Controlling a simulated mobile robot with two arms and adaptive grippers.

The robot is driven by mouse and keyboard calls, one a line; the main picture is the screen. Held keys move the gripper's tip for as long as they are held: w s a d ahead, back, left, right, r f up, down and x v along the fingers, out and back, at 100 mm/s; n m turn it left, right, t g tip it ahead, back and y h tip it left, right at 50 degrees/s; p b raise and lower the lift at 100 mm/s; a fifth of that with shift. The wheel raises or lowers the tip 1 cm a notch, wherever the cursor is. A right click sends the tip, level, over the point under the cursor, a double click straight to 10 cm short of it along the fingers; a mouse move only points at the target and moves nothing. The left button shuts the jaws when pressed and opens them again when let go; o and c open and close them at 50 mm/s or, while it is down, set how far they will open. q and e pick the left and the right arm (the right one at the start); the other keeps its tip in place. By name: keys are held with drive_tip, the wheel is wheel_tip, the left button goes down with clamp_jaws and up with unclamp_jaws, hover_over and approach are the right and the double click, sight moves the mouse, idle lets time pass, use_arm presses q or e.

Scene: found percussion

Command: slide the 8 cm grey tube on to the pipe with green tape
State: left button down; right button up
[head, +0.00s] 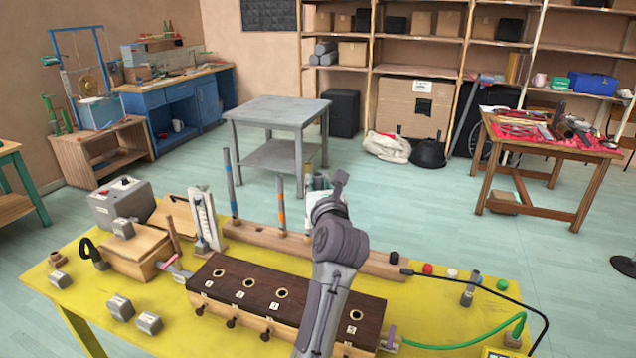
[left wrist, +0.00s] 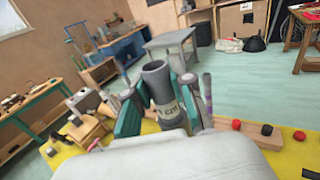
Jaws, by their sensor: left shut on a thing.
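My left gripper (head: 320,185) is above the wooden pipe base (head: 375,263) in the head view. In the left wrist view its teal fingers (left wrist: 162,118) are shut around a grey tube (left wrist: 155,72). The tube is roughly upright, with its open end up and a pale label ending in "cm". A pipe with blue tape (head: 229,180) and a pipe with orange tape (head: 281,207) stand on the base, left of the gripper. I cannot make out a pipe with green tape; my arm hides part of the base. A pipe with a purplish band (left wrist: 207,92) shows beside the gripper in the wrist view. My right gripper is not in view.
The dark-topped box with numbered holes (head: 265,283) lies in front of the base on the yellow table (head: 75,265). Several grey blocks (head: 148,322) lie at the left. A black cable and green hose (head: 470,345) run at the right. A grey side table (head: 278,110) stands behind.

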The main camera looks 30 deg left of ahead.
use_arm(q)
drive_tip(key=shift+f+b, duration=1.15)
drive_tip(key=shift+f, duration=0.5)
drive_tip(key=c, duration=0.9)
unclamp_jaws()
drive_tip(key=shift+r, duration=0.35)
wheel_tip(320, 180, up, 9)
drive_tip(key=shift+r, duration=0.15)
